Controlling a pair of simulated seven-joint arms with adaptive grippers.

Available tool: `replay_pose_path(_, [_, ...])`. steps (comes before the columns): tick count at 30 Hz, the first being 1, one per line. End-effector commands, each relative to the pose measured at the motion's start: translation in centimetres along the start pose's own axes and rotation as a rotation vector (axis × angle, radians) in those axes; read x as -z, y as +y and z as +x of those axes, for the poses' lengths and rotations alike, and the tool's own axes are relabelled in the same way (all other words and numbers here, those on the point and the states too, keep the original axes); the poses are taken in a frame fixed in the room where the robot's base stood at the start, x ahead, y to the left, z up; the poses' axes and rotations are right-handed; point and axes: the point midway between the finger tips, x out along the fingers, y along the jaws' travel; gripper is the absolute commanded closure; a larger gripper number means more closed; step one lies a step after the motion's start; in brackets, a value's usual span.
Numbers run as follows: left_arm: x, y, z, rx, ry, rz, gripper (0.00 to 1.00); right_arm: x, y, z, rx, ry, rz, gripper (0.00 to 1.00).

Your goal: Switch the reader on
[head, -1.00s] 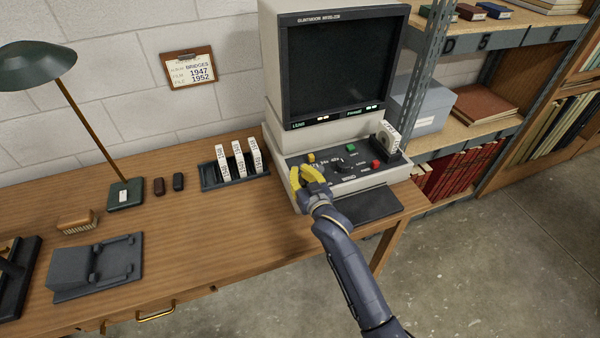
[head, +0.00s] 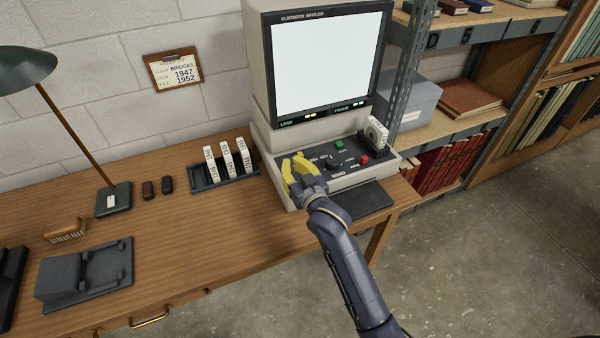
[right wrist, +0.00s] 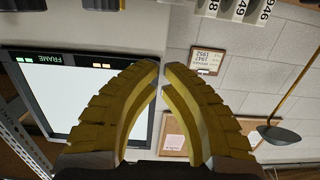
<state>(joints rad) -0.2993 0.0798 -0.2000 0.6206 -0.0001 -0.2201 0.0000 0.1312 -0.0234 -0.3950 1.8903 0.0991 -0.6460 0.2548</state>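The reader (head: 256,75) stands at the back right of the desk, and its screen (head: 328,60) is lit plain white. The lit screen also shows upside down in the right wrist view (right wrist: 75,95). Its sloping control panel (head: 318,168) has a green button (head: 339,144), a dark knob (head: 333,163) and a red button (head: 364,159). My right gripper (head: 294,158) is over the panel's left end and hides the controls there; I cannot tell if it touches. Its yellow fingertips nearly meet in the right wrist view (right wrist: 161,72), with nothing between them. My left gripper is out of view.
A dark rack (head: 202,180) of white labelled boxes stands left of the reader. One white reel box (head: 376,133) is at the panel's right end. A green lamp (head: 113,199) and a grey device (head: 85,275) are farther left. Metal shelves (head: 455,130) stand right.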

Motion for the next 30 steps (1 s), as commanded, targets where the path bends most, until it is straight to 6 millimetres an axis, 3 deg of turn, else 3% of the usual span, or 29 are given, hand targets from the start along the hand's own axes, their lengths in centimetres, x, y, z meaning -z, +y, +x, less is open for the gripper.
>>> replay_pose_path(6, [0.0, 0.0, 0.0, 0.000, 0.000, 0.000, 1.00, 0.9, 0.0, -3.3, 0.000, 0.000, 0.000, 1.00])
replay_pose_path(12, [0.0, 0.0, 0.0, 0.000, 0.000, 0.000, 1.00, 1.4, 0.0, -5.1, 0.000, 0.000, 0.000, 1.00])
replay_pose_path(30, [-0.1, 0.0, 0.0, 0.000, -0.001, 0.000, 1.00, 1.6, 0.0, -5.8, 0.000, 0.000, 0.000, 1.00])
